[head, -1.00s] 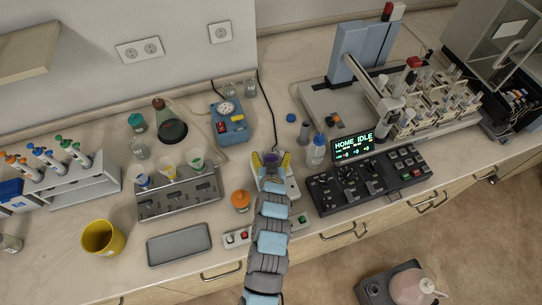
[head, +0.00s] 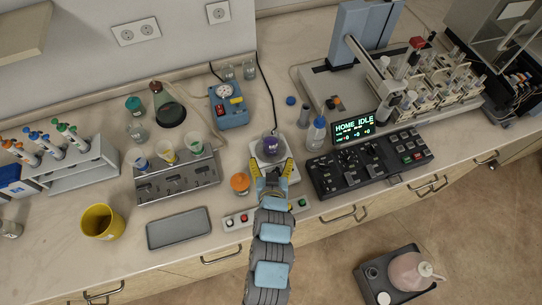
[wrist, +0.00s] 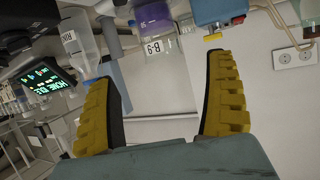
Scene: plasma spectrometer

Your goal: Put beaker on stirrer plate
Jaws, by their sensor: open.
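The beaker (head: 270,144), with purple contents, stands upright on the white stirrer plate (head: 285,184). In the wrist view the beaker (wrist: 158,42) carries a B-9 label and stands at the far end of the pale plate (wrist: 160,92). My gripper (head: 271,164) is open over the near part of the plate, in front of the beaker. Its yellow fingers (wrist: 165,85) are spread wide with nothing between them, and the beaker is beyond their tips, apart from them. The gripper hides part of the plate in the head view.
An orange-lidded jar (head: 240,183) stands close left of the plate, and a wash bottle (head: 316,135) stands to its right. A blue device with a dial (head: 229,107) is behind left. A control panel (head: 370,162) lies right. A switch strip (head: 237,220) is at the front.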

